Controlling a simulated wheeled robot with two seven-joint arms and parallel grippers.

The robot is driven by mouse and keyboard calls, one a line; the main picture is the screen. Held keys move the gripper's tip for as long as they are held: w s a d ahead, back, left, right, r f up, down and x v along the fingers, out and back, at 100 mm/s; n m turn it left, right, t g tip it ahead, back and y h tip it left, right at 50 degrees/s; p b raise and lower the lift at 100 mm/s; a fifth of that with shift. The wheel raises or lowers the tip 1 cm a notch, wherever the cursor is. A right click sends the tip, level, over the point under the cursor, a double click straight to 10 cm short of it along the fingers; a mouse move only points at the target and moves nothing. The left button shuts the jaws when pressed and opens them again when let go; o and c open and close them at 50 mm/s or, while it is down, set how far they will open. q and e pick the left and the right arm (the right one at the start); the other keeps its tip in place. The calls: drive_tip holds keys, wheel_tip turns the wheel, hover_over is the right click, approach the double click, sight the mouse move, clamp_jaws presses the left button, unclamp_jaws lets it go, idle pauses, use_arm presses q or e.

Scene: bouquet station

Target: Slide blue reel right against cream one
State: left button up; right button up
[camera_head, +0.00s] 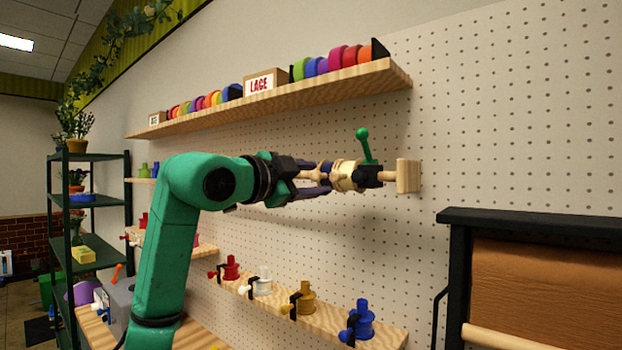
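A light wooden rod with a square end block (408,176) stands out in front of the pegboard. A cream reel (345,175) sits on it, beside a dark block with a green lever (364,145) on its right. My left gripper (326,177) is just left of the cream reel, its two dark fingers above and below the rod. A small dark blue-purple patch (326,167) shows between the fingers and the cream reel; I cannot tell whether it is the blue reel or a finger. The fingers hide whatever lies between them. My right gripper is out of view.
An upper shelf (300,97) carries colored rolls and a LACE box (265,82). A lower shelf (325,318) holds red, white, yellow and blue (364,318) clamped pieces. A black-framed brown paper roll (545,290) stands at right. Pegboard right of the rod is bare.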

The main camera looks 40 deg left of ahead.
use_arm(q)
drive_tip(key=shift+d+r, duration=0.15)
drive_tip(key=shift+d, duration=0.15)
drive_tip(key=s+d+b, duration=0.1)
drive_tip(key=s+b, duration=0.1)
drive_tip(key=s, duration=1.2)
drive_tip(key=shift+s+d, duration=0.25)
drive_tip(key=shift+d, duration=0.05)
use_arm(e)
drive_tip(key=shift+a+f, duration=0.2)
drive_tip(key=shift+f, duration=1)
